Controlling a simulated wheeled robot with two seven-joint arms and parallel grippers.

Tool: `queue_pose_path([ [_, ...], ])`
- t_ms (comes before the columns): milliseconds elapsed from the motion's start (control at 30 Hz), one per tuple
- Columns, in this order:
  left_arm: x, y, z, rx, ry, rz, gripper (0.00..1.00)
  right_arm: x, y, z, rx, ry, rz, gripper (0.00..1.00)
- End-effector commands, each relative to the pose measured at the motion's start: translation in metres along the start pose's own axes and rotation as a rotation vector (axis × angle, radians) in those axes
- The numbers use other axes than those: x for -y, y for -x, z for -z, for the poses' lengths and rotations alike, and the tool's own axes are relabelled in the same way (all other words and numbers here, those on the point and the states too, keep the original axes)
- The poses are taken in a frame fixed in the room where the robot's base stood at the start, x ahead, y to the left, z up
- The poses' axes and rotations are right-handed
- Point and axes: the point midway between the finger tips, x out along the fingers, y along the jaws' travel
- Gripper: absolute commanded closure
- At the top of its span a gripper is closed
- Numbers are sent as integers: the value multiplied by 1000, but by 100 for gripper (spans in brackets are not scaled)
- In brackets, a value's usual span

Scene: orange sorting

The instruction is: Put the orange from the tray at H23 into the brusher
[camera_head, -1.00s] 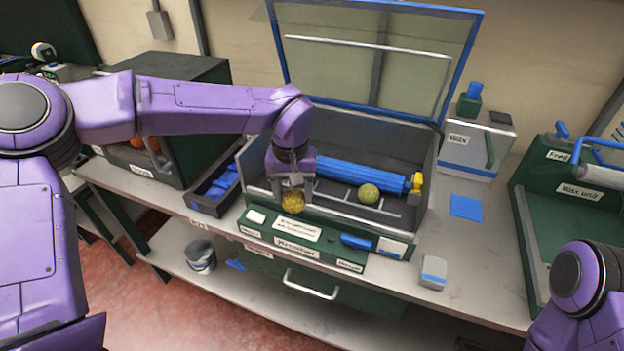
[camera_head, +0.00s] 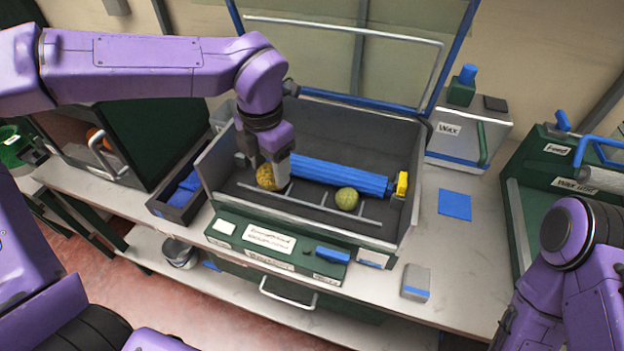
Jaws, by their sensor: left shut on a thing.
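My left gripper (camera_head: 269,172) reaches down into the open brusher (camera_head: 212,170), left of its middle. It is shut on a yellow-orange speckled orange (camera_head: 266,178), which sits between the fingers in front of the left end of the blue brush roller (camera_head: 340,176). I cannot tell if the orange touches the floor of the brusher. A greenish fruit (camera_head: 347,199) lies in the brusher to the right, near the roller. My right arm shows at the lower right, but its gripper is out of view. No H23 label is readable.
The brusher's lid (camera_head: 350,60) stands raised behind. A dark bin (camera_head: 178,208) with blue things is to the left. A Wax container (camera_head: 465,140), a blue square (camera_head: 454,205) and the wax unit (camera_head: 530,195) are to the right. A small grey-blue block (camera_head: 416,282) lies in front.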

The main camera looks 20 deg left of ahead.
Motion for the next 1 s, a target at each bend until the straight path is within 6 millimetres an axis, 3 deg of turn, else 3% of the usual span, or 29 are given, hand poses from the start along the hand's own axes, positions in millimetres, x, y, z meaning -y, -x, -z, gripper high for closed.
queue_pose_path([
  [133, 8, -16, -42, -7, 2, -2, 74, -1, 17, 7, -1, 0, 0, 57],
  [200, 11, -34, -56, -7, 1, -1, 74, -2, 20, 8, -1, 0, 1, 57],
  [400, 17, -67, -83, -2, 0, 0, 74, -2, 26, 11, -1, 0, 1, 57],
  [700, 20, -108, -92, -1, -4, 0, 74, -3, 33, 14, -1, 0, 1, 57],
  [1000, 20, -112, -92, 1, -3, 0, 74, -2, 31, 13, -1, 0, 1, 57],
])
